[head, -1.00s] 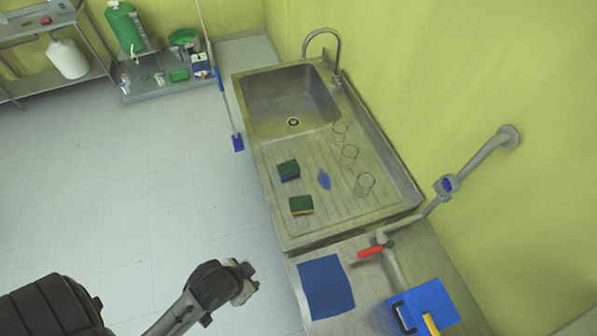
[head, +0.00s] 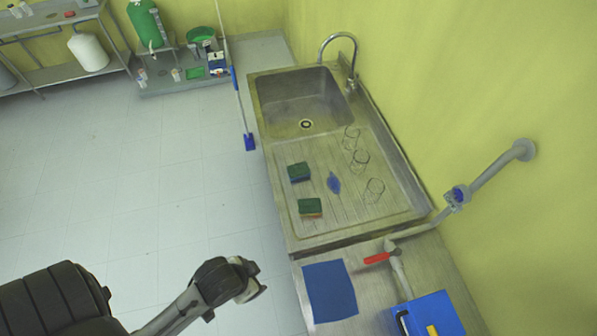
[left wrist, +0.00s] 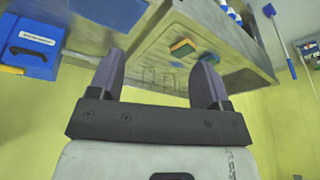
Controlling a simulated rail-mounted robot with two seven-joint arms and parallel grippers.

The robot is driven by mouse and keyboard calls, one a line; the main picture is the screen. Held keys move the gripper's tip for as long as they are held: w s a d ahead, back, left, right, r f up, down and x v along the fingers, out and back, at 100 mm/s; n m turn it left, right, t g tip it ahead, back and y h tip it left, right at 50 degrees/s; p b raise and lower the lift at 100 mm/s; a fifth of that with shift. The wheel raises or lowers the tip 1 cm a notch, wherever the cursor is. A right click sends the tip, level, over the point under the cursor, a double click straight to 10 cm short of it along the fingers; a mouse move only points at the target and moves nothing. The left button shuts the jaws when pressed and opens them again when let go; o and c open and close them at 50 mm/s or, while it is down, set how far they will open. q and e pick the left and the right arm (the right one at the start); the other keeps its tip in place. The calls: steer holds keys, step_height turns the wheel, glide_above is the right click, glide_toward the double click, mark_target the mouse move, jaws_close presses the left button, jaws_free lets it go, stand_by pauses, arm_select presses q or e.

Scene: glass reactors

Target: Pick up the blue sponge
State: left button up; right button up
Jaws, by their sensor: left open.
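The blue sponge (head: 299,173), with a green top and blue body, lies on the ribbed drainboard of the sink (head: 300,230). A second sponge (head: 310,208), green on top with an orange side, lies nearer to me. My left gripper (head: 252,280) is over the floor, left of the counter and well apart from both sponges. In the left wrist view my left gripper (left wrist: 158,78) has its two fingers spread with nothing between them. The orange-sided sponge (left wrist: 181,48) shows beyond them, with a blue item beside it. My right gripper is not in view.
A small blue item (head: 333,182) and several clear glasses (head: 360,162) stand right of the sponges.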

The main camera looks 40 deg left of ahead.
arm_select(q)
steer(key=o, duration=0.4)
steer(key=shift+o, duration=0.4)
steer(key=shift+d, duration=0.15)
